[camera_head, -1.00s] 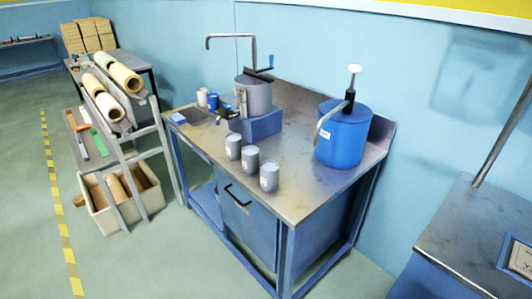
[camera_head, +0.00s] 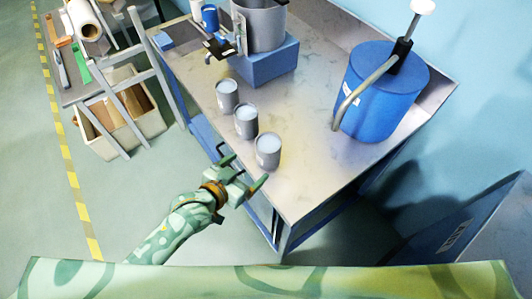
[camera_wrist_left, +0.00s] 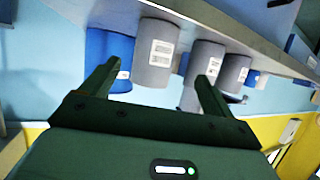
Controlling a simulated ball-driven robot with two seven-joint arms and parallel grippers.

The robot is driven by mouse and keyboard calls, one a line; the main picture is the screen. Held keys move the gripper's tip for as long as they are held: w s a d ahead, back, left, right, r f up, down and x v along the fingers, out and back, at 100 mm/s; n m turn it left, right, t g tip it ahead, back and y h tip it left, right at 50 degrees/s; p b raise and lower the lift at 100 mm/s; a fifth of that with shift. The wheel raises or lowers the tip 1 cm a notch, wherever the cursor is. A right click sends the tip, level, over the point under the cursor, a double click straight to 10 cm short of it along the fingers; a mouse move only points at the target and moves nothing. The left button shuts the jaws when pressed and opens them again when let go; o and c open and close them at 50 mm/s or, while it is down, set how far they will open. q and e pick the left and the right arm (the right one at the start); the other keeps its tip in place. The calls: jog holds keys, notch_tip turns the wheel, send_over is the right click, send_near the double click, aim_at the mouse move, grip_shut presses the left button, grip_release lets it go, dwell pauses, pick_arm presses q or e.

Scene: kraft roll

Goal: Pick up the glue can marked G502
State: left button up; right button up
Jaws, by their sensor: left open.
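Three grey cans stand in a row along the table's front: a far can (camera_head: 227,97), a middle can (camera_head: 246,123) and a near can (camera_head: 268,151). In the left wrist view they show tilted, with white labels, the largest can (camera_wrist_left: 155,58) in front of the fingers, then a second can (camera_wrist_left: 203,68) and a third can (camera_wrist_left: 234,72). The label print is too small to read, so I cannot tell which is G502. My left gripper (camera_head: 246,168) is open and empty, just off the table's front edge beside the near can. My right gripper is out of view.
A blue drum (camera_head: 378,100) with a pump and spout stands at the table's right. A grey pot (camera_head: 258,25) on a blue block (camera_head: 265,62) stands behind the cans. The metal tabletop (camera_head: 305,140) is bare between cans and drum.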

aim_at(259, 159)
pick_arm(q)
jog(key=b+x, duration=0.1)
jog(key=x, duration=0.4)
jog(key=shift+f, duration=0.1)
jog(key=shift+w+d+f, duration=0.1)
jog(key=shift+w, duration=0.1)
jog(key=x, duration=0.1)
jog(key=b+x, duration=0.1)
jog(key=x, duration=0.1)
jog(key=b+x, duration=0.1)
jog(key=shift+s+d+f, duration=0.1)
jog(key=shift+d+f, duration=0.1)
jog(key=shift+d, duration=0.25)
jog(key=shift+w+d, duration=0.15)
jog(key=shift+w, duration=0.1)
jog(key=c, duration=1.4)
jog(key=shift+o, duration=0.2)
jog(key=shift+r, duration=0.25)
